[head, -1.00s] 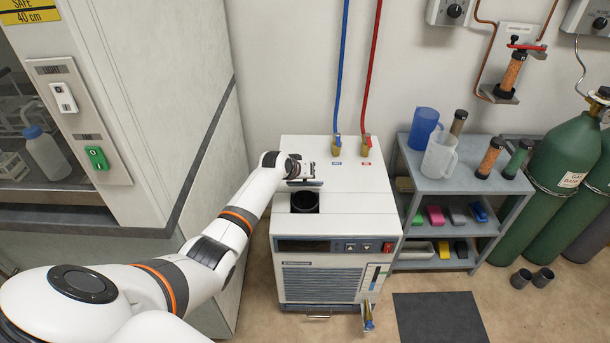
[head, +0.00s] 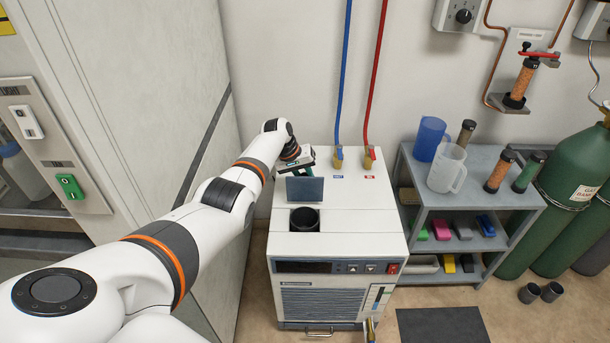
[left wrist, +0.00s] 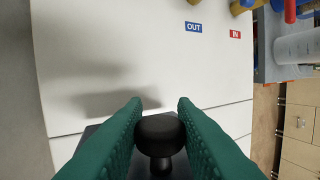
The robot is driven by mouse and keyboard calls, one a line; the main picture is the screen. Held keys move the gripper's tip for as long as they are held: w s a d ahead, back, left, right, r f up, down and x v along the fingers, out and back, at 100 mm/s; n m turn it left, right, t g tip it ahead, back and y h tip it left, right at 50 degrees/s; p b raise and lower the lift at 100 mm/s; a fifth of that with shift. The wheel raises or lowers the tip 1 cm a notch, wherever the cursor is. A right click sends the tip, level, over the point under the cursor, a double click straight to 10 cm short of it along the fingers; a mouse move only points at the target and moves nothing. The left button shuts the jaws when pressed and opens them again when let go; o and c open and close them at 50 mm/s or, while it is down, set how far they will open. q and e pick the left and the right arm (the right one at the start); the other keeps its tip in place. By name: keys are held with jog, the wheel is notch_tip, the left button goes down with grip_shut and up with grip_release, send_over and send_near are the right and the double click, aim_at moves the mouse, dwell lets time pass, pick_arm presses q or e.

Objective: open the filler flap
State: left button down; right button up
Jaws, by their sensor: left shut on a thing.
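The filler flap (head: 305,190) is a dark blue-grey plate on top of the white chiller (head: 350,215). It stands raised behind the round black filler opening (head: 304,219), its broad face showing in the head view. My left gripper (head: 301,167) is behind the flap's upper edge. In the left wrist view its green fingers (left wrist: 160,112) are shut on the flap's black knob (left wrist: 160,132), with part of the dark flap (left wrist: 100,132) below. In the head view the knob is hidden. My right gripper is in neither view.
Brass fittings with a blue hose (head: 346,80) and a red hose (head: 375,80) rise from the chiller's back. A grey shelf (head: 480,196) with jugs and cylinders stands to the right. A tall cabinet (head: 160,110) stands close on the left.

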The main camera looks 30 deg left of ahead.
pick_arm(q)
jog(key=shift+w+a, duration=0.15)
jog(key=shift+w, duration=0.05)
jog(key=c, duration=1.6)
grip_release()
jog(key=o, duration=0.4)
jog(key=shift+w+f, duration=0.1)
jog(key=shift+c, duration=0.2)
jog(key=shift+a+r, duration=0.1)
jog(key=shift+r, duration=0.3)
jog(key=p+v, duration=0.3)
jog(key=v, duration=0.8)
jog(key=shift+s, duration=0.25)
